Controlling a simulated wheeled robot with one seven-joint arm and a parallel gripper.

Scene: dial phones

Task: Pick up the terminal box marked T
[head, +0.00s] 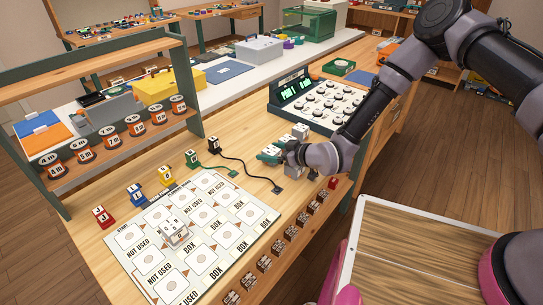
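I cannot make out a letter T on any box. A white box (174,232) with dark marks on top sits on the printed mat (135,237). Pale grey-white box shapes (300,131) stand just behind my gripper (268,156), with their markings unreadable. My gripper is low over the bench, right of the black cable, with teal-green parts at its end. It is small and partly covered by my own wrist, so its opening and anything between the fingers cannot be told.
Red (103,216), blue (136,195), yellow (166,175), green (192,158) and black (213,145) plug blocks line the mat's back edge. Several brown blocks (264,263) line the front. A dial panel (318,98) stands behind my gripper. A shelf holds orange reels (109,137).

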